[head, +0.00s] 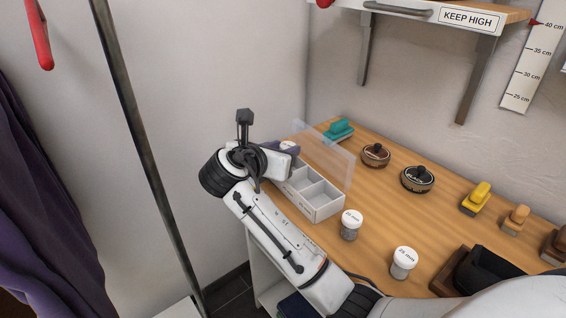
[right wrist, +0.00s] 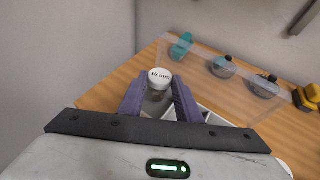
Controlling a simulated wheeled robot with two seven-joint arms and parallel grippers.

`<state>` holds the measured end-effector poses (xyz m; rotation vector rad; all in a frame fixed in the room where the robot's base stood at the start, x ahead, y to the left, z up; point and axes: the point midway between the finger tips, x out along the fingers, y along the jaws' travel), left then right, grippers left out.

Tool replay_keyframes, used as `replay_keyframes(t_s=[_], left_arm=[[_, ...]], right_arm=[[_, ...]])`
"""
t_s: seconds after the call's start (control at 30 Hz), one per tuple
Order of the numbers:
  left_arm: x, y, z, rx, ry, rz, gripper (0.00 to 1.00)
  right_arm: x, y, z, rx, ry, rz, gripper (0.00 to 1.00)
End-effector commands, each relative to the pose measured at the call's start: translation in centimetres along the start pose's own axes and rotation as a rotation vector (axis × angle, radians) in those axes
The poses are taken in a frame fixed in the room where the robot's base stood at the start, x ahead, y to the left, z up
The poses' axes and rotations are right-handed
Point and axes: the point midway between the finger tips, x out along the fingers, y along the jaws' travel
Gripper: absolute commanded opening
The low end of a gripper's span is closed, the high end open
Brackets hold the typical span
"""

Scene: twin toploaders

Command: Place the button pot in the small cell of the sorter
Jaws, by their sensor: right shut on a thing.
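My right gripper (head: 286,148) is shut on the button pot (right wrist: 158,82), a small clear pot with a white lid marked 15 mm. Its purple fingers (right wrist: 157,97) stand on either side of the pot, which looks upright. In the head view the gripper and wrist are at the far left end of the white sorter (head: 318,210) and hide that end. I cannot tell the pot's height over the cells. My left gripper is not in view.
Pots marked 20 mm (head: 350,227) and 25 mm (head: 404,264) stand on the wooden bench right of the sorter. A shelf (head: 420,12) hangs above.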

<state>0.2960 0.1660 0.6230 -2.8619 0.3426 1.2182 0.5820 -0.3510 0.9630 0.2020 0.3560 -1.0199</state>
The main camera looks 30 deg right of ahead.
Motion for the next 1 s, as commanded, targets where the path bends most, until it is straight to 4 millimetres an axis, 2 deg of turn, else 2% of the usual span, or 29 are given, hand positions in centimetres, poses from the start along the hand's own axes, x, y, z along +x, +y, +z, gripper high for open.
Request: replay_keyframes(t_s=[0.2,0.63,0.67,0.7,1.0], left_arm=[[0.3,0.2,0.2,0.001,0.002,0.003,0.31],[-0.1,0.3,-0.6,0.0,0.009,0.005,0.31],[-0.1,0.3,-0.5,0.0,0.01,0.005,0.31],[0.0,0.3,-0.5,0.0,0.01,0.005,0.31],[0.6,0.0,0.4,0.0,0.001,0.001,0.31]], right_arm=[[1.2,0.0,-3.0,-0.003,0.002,-0.001,0.09],[1.4,0.0,-3.4,-0.003,0.001,-0.001,0.09],[1.4,0.0,-3.5,-0.002,0.001,0.0,0.34],[1.4,0.0,-3.5,-0.001,0.001,0.0,0.39],[1.3,0.0,-3.2,0.002,0.001,0.0,0.39]])
